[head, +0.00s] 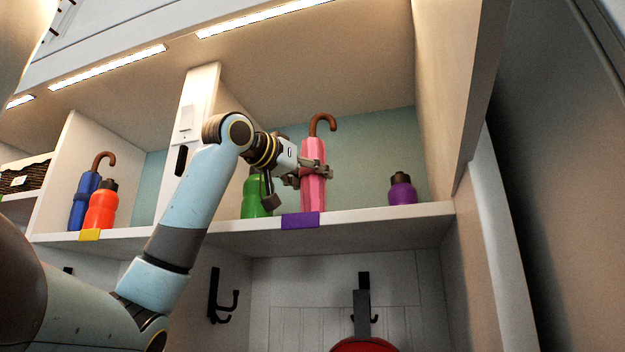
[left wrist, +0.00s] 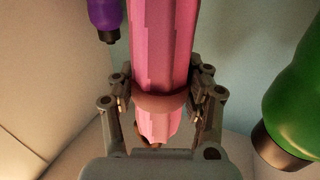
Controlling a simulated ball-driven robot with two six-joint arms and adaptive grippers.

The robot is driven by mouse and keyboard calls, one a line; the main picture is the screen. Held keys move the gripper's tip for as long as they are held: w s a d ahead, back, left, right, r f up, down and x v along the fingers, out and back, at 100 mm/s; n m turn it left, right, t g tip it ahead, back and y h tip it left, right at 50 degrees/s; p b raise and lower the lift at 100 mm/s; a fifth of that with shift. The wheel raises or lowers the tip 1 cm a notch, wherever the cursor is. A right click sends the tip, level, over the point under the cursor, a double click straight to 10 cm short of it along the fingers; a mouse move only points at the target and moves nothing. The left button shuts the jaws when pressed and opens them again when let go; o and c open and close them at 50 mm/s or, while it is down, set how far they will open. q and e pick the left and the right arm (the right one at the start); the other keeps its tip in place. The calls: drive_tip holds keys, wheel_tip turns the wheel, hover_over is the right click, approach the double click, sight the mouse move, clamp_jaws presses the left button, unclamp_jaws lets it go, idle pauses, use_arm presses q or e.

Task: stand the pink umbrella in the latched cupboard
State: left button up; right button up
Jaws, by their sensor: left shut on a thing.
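The pink umbrella (head: 313,160) with a brown hooked handle is upright in the open right-hand shelf compartment, behind the purple tag (head: 300,220). Its lower end is close to the shelf board (head: 375,217); I cannot tell if it touches. My left gripper (head: 317,173) is shut on the umbrella's middle. In the left wrist view, its fingers (left wrist: 160,98) sit on both sides of the pink umbrella (left wrist: 160,45), near a brown band. No cupboard with a clear latch shows. My right gripper is not in view.
A green bottle (head: 254,195) stands left of the umbrella, partly behind my gripper. A purple bottle (head: 402,189) stands to the right, with free shelf between. The left compartment holds a blue umbrella (head: 83,200) and an orange bottle (head: 102,208). Black hooks (head: 222,298) hang below.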

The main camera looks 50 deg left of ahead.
use_arm(q)
drive_tip(key=shift+s+r, duration=0.1)
drive_tip(key=shift+s, duration=0.15)
drive_tip(key=o, duration=1)
drive_tip(key=shift+w, duration=0.2)
drive_tip(key=o, duration=0.4)
drive_tip(key=shift+s, duration=0.2)
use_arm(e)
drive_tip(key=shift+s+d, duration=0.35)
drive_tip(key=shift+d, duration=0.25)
use_arm(q)
drive_tip(key=s+b, duration=0.1)
drive_tip(key=s, duration=0.3)
drive_tip(key=s+d+b, duration=0.1)
drive_tip(key=s+b, duration=0.1)
drive_tip(key=s, duration=0.2)
drive_tip(key=s+b, duration=0.1)
drive_tip(key=s, duration=0.3)
drive_tip(key=shift+d+b, duration=0.2)
drive_tip(key=shift+b, duration=0.15)
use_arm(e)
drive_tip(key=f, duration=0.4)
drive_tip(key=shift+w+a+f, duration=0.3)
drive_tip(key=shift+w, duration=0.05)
